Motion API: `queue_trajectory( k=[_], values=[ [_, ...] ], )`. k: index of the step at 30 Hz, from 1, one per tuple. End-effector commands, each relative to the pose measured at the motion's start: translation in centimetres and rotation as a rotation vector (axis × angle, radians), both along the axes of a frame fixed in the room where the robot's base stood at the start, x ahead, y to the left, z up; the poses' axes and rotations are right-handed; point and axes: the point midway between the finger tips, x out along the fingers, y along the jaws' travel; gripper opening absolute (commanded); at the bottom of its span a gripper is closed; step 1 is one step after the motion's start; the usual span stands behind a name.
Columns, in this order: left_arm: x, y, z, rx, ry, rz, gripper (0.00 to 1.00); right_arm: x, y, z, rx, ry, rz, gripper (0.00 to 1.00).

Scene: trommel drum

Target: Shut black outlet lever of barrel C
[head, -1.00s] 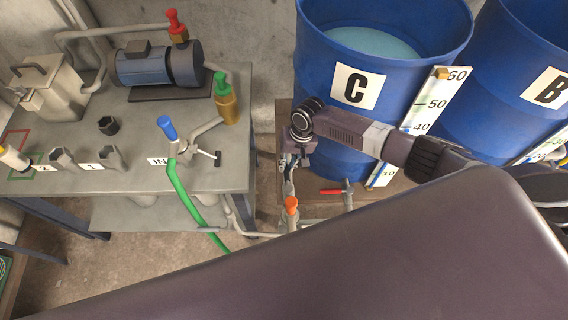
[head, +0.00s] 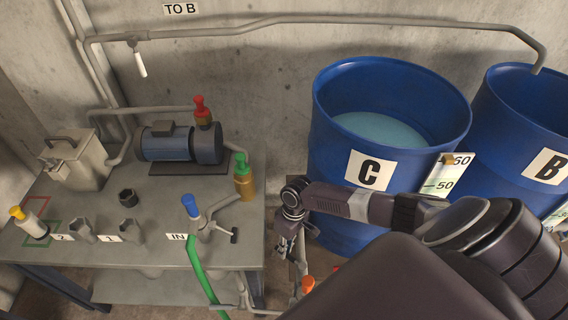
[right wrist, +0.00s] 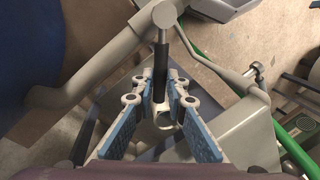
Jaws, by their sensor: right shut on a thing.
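Blue barrel C (head: 335,135) stands at the right in the head view, with pale liquid inside. My right gripper (head: 290,245) points down at the barrel's lower left, partly hidden behind my own arm. In the right wrist view, the blue-padded fingers of the right gripper (right wrist: 160,90) are shut on the black outlet lever (right wrist: 160,60). The lever runs from a grey pipe fitting (right wrist: 164,14) down between the fingertips. In the head view the lever cannot be made out. My left gripper is not in view.
A grey bench (head: 120,225) at left carries a pump (head: 165,143), a blue-handled valve (head: 191,206) and a green hose (head: 198,262). An orange cap (head: 307,284) is below the right gripper. Barrel B (head: 510,120) stands at right.

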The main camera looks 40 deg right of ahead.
Motion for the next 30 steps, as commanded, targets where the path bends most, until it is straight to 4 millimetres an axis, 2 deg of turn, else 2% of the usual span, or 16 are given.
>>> queue_trajectory(
  k=[9,18,30],
  values=[
    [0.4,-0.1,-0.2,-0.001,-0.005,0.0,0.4,-0.6,2.3,0.0,0.001,-0.002,0.302,0.0],
    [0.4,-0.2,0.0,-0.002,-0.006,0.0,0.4,-1.6,3.6,0.1,0.0,-0.002,0.538,0.0],
    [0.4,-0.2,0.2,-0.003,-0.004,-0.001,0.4,-2.5,4.3,0.1,-0.002,-0.002,0.694,0.0]
  ],
)
